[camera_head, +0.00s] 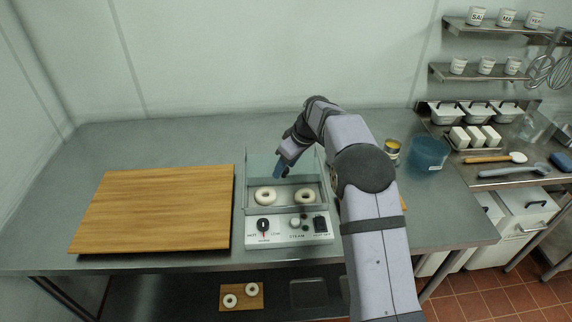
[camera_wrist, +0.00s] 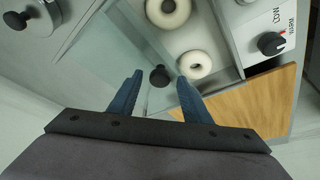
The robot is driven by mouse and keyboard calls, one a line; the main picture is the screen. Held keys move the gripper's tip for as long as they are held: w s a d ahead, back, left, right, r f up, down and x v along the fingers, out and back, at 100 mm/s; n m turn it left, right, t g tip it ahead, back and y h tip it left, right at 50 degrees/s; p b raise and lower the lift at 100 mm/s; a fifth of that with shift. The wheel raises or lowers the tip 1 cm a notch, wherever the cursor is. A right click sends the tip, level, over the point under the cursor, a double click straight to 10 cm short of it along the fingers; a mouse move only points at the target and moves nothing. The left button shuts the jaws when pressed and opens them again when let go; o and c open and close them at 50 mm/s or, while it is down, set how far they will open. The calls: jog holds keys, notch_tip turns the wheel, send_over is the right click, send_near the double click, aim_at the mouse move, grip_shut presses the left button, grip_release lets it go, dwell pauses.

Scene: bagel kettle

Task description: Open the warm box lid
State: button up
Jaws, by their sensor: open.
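The warm box (camera_head: 289,230) has a white front panel with a dial, knobs and a switch, and its clear upper part holds two pale bagels. The clear lid (camera_wrist: 112,62) carries a dark round knob (camera_wrist: 159,76). I cannot tell from these views how far the lid is raised. My gripper (camera_head: 281,172) is over the back of the box, pointing down. In the wrist view its two blue fingers (camera_wrist: 157,92) are apart, and the knob shows between their tips. I cannot tell whether the fingers touch it. The two bagels (camera_wrist: 195,64) show beside the right finger.
A large wooden board (camera_head: 155,210) lies left of the box. Two bagels lie on a small board (camera_head: 241,307) below the counter. The counter behind the board is clear.

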grip_shut()
jog(key=shift+w+r+p, duration=0.25)
jog(key=shift+w+p, duration=0.35)
jog(key=shift+p, duration=0.1)
jog(key=shift+w+p, duration=1.45)
jog(key=shift+p, duration=0.1)
jog(key=shift+w+f+p, duration=0.15)
jog(key=shift+w+p, duration=0.15)
jog(key=shift+w, duration=0.1)
grip_release()
